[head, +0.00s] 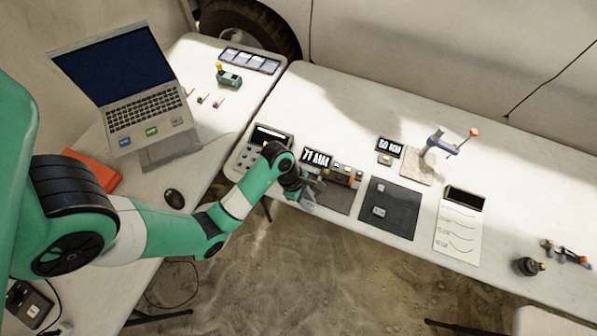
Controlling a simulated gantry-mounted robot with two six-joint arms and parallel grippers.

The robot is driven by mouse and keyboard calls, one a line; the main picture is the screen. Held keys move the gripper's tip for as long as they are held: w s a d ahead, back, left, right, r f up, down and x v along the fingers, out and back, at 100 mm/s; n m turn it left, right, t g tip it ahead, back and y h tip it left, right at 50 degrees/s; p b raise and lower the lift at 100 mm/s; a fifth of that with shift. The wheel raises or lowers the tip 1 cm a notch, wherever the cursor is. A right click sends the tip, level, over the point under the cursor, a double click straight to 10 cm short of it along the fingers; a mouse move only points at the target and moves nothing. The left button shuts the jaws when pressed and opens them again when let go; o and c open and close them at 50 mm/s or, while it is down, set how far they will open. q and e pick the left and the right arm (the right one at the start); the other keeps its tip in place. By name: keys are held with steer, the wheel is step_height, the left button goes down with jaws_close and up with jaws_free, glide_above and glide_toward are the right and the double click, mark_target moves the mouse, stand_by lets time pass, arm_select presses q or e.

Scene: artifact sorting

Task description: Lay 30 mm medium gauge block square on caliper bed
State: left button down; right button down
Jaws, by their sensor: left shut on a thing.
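A caliper device (347,176) with orange parts stands at the near edge of the long table, beside a display (317,158) reading what looks like "71 MM". A dark grey mat (336,201) lies in front of it. My left gripper (308,201) is low over the left side of this mat, left of the caliper. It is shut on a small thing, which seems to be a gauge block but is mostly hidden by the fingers. Two grey metal blocks, one farther (381,187) and one nearer (379,212), lie on a black mat (403,215) to the right. My right gripper is out of view.
A keypad device (263,140) stands behind my left wrist. A second display (390,146) reads about "50 MM". A blue-grey stand (440,146), a paper sheet (458,225) and dark parts (529,266) lie farther right. A laptop (132,85) and mouse (174,198) are left.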

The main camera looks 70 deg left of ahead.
arm_select(q)
steer(key=shift+w+d+f, duration=0.1)
steer(key=shift+w+d, duration=0.05)
steer(key=shift+w, duration=0.15)
steer(key=a+f+b, duration=0.2)
steer(key=a+f, duration=0.1)
steer(key=a, duration=0.1)
steer(key=w+a+f+b, duration=0.1)
steer(key=a+f+b, duration=0.1)
steer(key=a+f, duration=0.1)
steer(key=w+a+f+b, duration=0.1)
steer(key=a+f+b, duration=0.2)
steer(key=a, duration=0.3)
steer(key=shift+w+f, duration=0.15)
steer(key=shift+w, duration=0.1)
steer(key=shift+a, duration=0.2)
steer(key=shift+a+f+b, duration=0.15)
steer(key=shift+f+b, duration=0.9)
steer(key=shift+f, duration=0.75)
steer(key=shift+w, duration=0.1)
steer(key=shift+f, duration=0.1)
steer(key=c, duration=0.7)
jaws_free()
steer(key=shift+o, duration=0.2)
